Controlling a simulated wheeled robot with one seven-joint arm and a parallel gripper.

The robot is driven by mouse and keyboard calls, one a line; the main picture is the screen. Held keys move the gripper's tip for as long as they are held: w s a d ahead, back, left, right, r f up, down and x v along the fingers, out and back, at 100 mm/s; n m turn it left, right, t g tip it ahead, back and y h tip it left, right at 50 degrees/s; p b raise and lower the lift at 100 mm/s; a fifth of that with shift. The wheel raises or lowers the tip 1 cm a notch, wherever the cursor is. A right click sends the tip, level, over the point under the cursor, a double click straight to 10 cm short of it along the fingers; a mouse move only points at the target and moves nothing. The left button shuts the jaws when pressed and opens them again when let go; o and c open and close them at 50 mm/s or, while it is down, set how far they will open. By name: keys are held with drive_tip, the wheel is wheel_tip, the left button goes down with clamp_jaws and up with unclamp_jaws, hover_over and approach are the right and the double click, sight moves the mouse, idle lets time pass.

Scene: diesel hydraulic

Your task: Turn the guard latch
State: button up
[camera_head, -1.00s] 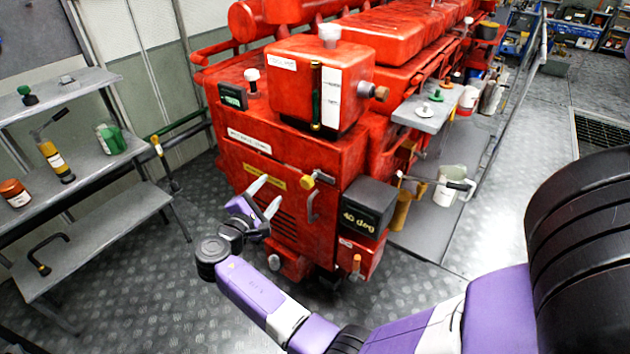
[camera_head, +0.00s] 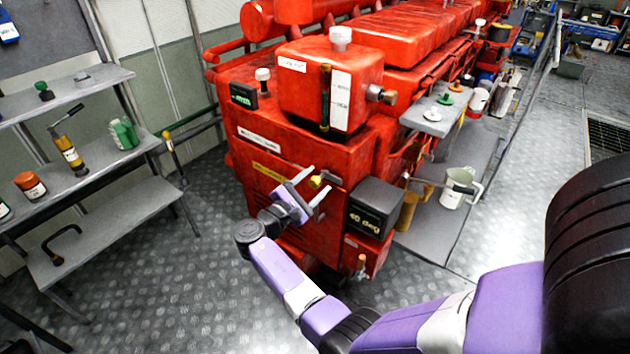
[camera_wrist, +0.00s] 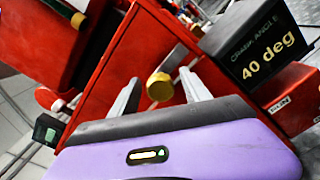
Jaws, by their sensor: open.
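The guard latch, a yellow knob (camera_head: 315,182) with a handle, sits on the front of the red machine (camera_head: 290,165), near the right edge of its front face. In the wrist view the yellow knob (camera_wrist: 159,87) appears between my two fingers, with a pale bar running up and right behind it. My gripper (camera_head: 318,184) is open with its fingers spread, in front of the latch. In the wrist view my gripper (camera_wrist: 160,90) shows one finger on each side of the knob; I cannot tell whether either finger touches it. My gripper hides part of the latch in the head view.
A black box marked 40 deg (camera_head: 375,207) stands just right of the latch. A grey side shelf (camera_head: 436,117) juts out at the right of the machine. Grey shelves (camera_head: 110,205) with bottles and tools stand at the left. The floor between is clear.

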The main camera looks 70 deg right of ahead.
drive_tip(key=shift+d, duration=0.1)
clamp_jaws()
